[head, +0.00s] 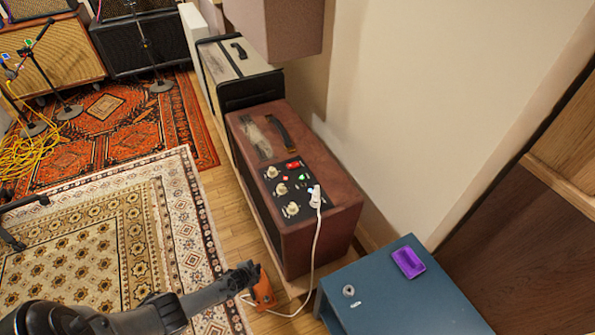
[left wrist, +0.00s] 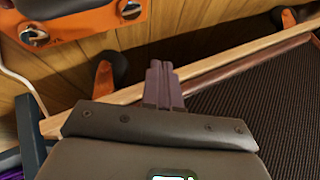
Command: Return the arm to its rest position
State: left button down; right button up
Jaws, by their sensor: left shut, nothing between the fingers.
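My left arm comes in from the lower left of the head view. Its gripper (head: 248,274) is low over the wood floor, in front of the brown amplifier's near side. In the left wrist view its two fingers (left wrist: 163,84) are together with nothing between them. The brown amplifier (head: 328,218) stands upright, with knobs, lit buttons and a white plug with a cable on its top panel. A small orange item (head: 263,290) shows just beside the fingertips; I cannot tell whether they touch. My right gripper is in neither view.
A blue cabinet (head: 395,300) with a purple tray (head: 408,262) on it stands at the lower right. A white cable (head: 316,240) hangs from the amplifier to the floor. A cream amplifier (head: 235,75) stands behind. The patterned rug (head: 90,260) is mostly open.

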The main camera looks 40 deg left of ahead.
pick_arm(q)
jog(key=s+d+r+g+p, duration=0.1)
jog(key=s+d+r+p, duration=0.35)
jog(key=s+p, duration=0.5)
jog(key=w+d+r+n+h+p, duration=0.1)
jog(key=d+r+p, duration=0.45)
jog(key=r, duration=0.45)
jog(key=d+r+h+p, duration=0.1)
jog(key=d+r+p, duration=0.45)
jog(key=r, duration=0.45)
jog(key=w+d+r+n+h+p, duration=0.1)
jog(key=d+r+p, duration=0.45)
jog(key=r, duration=0.45)
jog(key=s+d+r+n+g+p, duration=0.1)
jog(key=s+r+p, duration=0.1)
jog(key=r+p, duration=1.9)
jog(key=s+d+r+n+g+p, duration=0.1)
jog(key=r+p, duration=2)
jog(key=r, duration=2.8)
jog(key=shift+s+d+r+n+g, duration=0.35)
jog(key=shift+s+d+g, duration=0.15)
jog(key=shift+s+d, duration=0.15)
